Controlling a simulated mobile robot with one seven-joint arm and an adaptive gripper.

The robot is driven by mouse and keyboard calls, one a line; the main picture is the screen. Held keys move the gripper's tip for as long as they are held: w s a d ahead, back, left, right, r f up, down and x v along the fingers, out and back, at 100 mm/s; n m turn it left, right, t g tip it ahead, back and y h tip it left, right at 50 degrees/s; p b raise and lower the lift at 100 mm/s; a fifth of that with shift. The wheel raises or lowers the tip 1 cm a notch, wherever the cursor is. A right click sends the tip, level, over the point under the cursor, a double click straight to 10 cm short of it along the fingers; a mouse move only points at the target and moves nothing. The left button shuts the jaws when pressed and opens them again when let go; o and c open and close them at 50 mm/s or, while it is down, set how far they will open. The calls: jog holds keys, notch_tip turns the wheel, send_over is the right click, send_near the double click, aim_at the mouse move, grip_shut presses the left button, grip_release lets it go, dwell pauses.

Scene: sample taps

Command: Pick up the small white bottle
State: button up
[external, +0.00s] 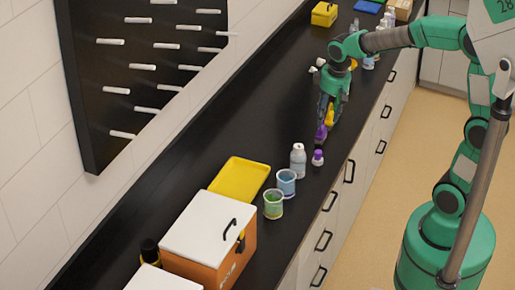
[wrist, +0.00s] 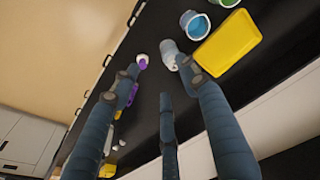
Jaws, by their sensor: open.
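My gripper (external: 324,112) points down over the counter; in the wrist view its fingers (wrist: 160,82) are spread, with nothing between them. A pale bottle with a white cap (external: 298,160) stands upright nearer the camera in the external view; it also shows in the wrist view (wrist: 169,52), just beyond the fingertips and partly behind one. Beside it is a smaller purple and white container (external: 318,158), also in the wrist view (wrist: 142,61). I cannot tell for sure which is the small white bottle. The gripper appears apart from both.
A purple item (external: 320,133) lies close below the gripper. Blue (external: 286,181) and green (external: 273,204) cups, a yellow tray (external: 240,179) and an orange box with a white lid (external: 208,232) stand nearer the camera.

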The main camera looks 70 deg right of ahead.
jog(key=g+p, duration=0.1)
jog(key=g, duration=0.1)
send_over(318, 151)
notch_tip(318, 151, down, 14)
jog(key=shift+m+y, duration=0.3)
jog(key=shift+m, duration=0.1)
jog(key=shift+f, duration=0.1)
jog(key=shift+a+f+b, duration=0.1)
jog(key=shift+f+b, duration=0.35)
jog(key=shift+f, duration=3.8)
jog(key=shift+s+f+b, duration=0.1)
jog(key=shift+f+b, duration=0.3)
jog(key=shift+f, duration=2.2)
jog(key=shift+c, duration=0.3)
grip_shut()
